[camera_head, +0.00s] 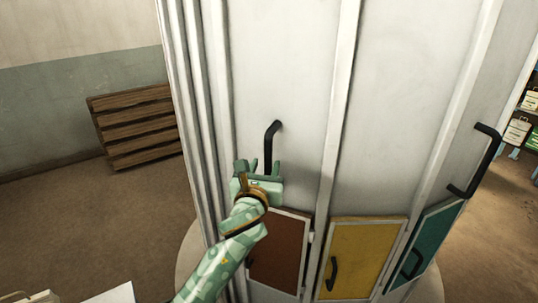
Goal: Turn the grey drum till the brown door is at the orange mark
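The grey drum (285,60) fills the middle and right of the view, with upright ribs and black bar handles. The brown door (278,252) is low on its left-hand panel, partly covered by my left arm. The black handle (270,138) sits above the brown door. My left gripper (265,168) is at the lower end of this handle, its fingers pointing up on either side of the bar. Whether they grip it is not clear. My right gripper is out of view. I see no orange mark.
A yellow door (361,257) and a teal door (424,243) follow to the right on the drum. Another black handle (489,160) sticks out at the right. A wooden slatted rack (135,125) stands by the left wall. The floor at left is clear.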

